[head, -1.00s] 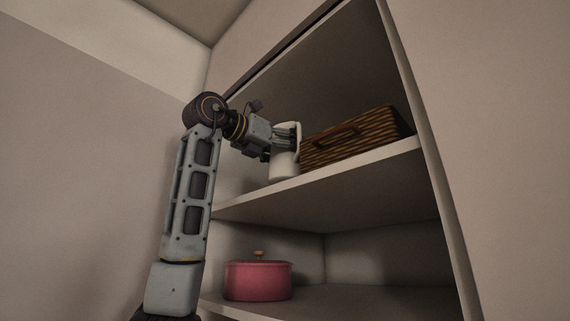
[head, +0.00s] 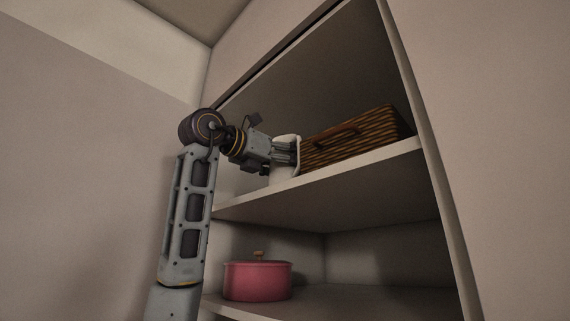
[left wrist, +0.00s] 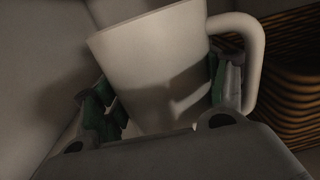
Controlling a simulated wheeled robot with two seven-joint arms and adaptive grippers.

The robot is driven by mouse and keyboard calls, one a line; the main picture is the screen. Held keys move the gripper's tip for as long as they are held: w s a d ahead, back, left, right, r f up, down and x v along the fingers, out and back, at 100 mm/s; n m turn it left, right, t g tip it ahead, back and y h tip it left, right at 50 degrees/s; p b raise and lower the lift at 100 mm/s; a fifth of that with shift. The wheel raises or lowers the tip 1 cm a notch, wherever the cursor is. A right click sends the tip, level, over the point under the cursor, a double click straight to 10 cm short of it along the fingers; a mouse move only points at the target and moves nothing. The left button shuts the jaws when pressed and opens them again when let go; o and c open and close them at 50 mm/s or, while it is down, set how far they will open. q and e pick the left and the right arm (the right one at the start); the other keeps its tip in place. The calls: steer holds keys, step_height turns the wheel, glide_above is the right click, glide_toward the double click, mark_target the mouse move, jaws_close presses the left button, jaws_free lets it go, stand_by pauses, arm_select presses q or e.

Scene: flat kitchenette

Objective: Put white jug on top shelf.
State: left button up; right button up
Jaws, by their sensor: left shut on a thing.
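The white jug (head: 283,173) is at the top shelf (head: 330,178), left of the wicker basket, and looks upright in the head view. My left gripper (head: 285,153) is shut on the jug. In the left wrist view the jug (left wrist: 160,70) fills the middle between the two fingers (left wrist: 160,103), with its handle to the right. The front edge of the shelf hides the jug's base, so I cannot tell whether it touches the shelf. My right gripper is not in view.
A brown wicker basket (head: 352,141) stands close to the right of the jug; it also shows in the left wrist view (left wrist: 287,85). A pink lidded pot (head: 257,281) stands on the lower shelf. The cabinet's right side panel (head: 436,165) bounds the shelves.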

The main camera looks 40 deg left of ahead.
arm_select(q)
steer(key=shift+f, duration=0.1)
steer(key=o, duration=1.4)
steer(key=shift+s, duration=0.15)
steer(key=shift+s+a+b, duration=0.2)
steer(key=shift+s+b, duration=0.25)
steer(key=shift+s, duration=1.5)
steer(key=shift+s+a+b, duration=0.15)
steer(key=shift+s+b, duration=0.35)
steer(key=shift+s, duration=1.45)
steer(key=shift+s+a+b, duration=0.2)
steer(key=shift+s+b, duration=0.25)
steer(key=shift+s, duration=1.5)
